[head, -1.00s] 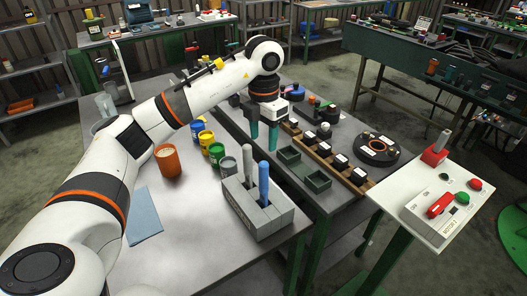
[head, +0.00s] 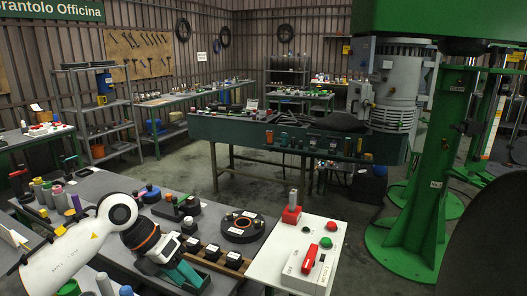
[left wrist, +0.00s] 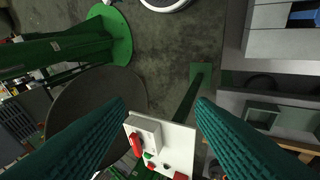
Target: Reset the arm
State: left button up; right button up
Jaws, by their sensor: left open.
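My left arm, white with black and orange rings, comes in from the lower left of the head view. Its gripper (head: 187,274) with teal fingers is over the grey bench, beside the black sockets on the wooden rail (head: 212,257). In the left wrist view the two ribbed teal fingers of the left gripper (left wrist: 161,103) stand wide apart with nothing between them. The white control panel (left wrist: 178,138) shows beyond and between them. My right gripper is not in either view.
The white panel (head: 318,236) with a red switch (head: 309,259) stands right of my gripper. A round black fixture (head: 242,226) sits on the bench behind it. A green machine column (head: 415,205) stands at the right. Open floor (head: 290,190) lies beyond the bench.

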pick_arm(q)
jog(key=s+d+r+n+t+h, duration=0.2)
jog(key=d+r+n+t+h, duration=0.15)
jog(key=d+h, duration=0.35)
jog(key=s+d+r+n+t+h, duration=0.25)
jog(key=d+r+h, duration=0.25)
jog(key=d+h, duration=0.25)
jog(key=w+a+n+t+y, duration=0.3)
jog(key=a+n+t+y, duration=0.5)
jog(key=n+t, duration=0.65)
jog(key=s+a+f+n+g+y, duration=0.2)
jog(key=a+f+n+g+y, duration=0.35)
jog(key=f+n+y, duration=0.75)
jog(key=s+a+f+n+g, duration=0.25)
jog(key=s+f+g, duration=0.45)
jog(key=s, duration=0.4)
jog(key=s+a+f+n+g, duration=0.1)
jog(key=s+f+n+g, duration=0.3)
jog(key=s+f, duration=0.65)
jog(key=s+f+m+g, duration=0.1)
jog(key=s+f+g, duration=0.15)
jog(key=f, duration=2.45)
jog(key=s+a+f+g+b, duration=0.1)
jog(key=s+a+f, duration=0.2)
jog(key=s+f, duration=1.2)
jog(key=shift+s+f, duration=0.25)
jog(key=shift+s, duration=0.55)
